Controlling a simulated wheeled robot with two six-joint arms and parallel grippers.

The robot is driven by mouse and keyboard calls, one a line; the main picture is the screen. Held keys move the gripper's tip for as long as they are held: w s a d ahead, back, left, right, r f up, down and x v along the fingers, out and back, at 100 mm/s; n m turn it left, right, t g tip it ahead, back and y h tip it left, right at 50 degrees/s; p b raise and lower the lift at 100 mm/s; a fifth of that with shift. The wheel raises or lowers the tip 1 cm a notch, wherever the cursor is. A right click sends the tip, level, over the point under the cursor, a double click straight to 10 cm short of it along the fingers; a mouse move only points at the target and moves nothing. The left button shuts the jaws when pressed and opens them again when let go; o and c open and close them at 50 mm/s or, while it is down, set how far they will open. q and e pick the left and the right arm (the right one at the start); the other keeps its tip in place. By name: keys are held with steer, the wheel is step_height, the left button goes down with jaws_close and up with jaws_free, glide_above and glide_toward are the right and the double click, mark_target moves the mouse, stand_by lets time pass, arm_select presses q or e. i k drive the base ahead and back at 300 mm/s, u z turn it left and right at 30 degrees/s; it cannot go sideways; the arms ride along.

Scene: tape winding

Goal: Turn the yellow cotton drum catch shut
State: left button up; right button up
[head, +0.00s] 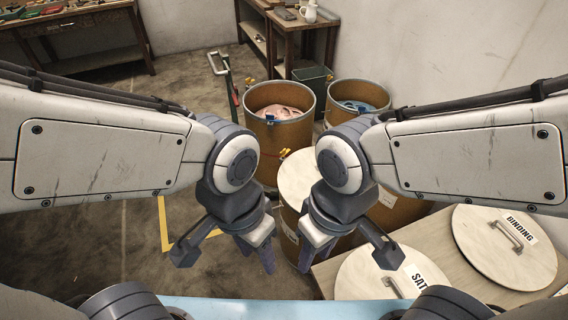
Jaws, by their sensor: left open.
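A lidded drum (289,222) stands in front of me, its pale round lid (300,172) lying on top and its side partly hidden by my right gripper. A small yellow catch (285,153) shows at the lid's far left edge; I cannot tell whether it is turned shut. No cotton label is readable. My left gripper (226,252) is open and empty, left of the lidded drum and nearer to me. My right gripper (345,257) has its fingers spread and empty, in front of the drum's right side. Neither touches the catch.
Two open drums stand behind, one with pink material (279,112) and one with blue (357,106). A table at right bears loose lids marked SATIN-like (375,275) and BINDING (490,255). Workbenches stand at the back. Floor at left is clear, with yellow tape (163,222).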

mark_target(284, 151)
steer(key=k, duration=0.75)
steer(key=u, duration=0.8)
steer(key=i, duration=1.1)
steer(key=u, duration=0.4)
steer(key=i, duration=1.1)
steer(key=z, duration=0.8)
steer(key=i, duration=0.6)
steer(key=z, duration=0.4)
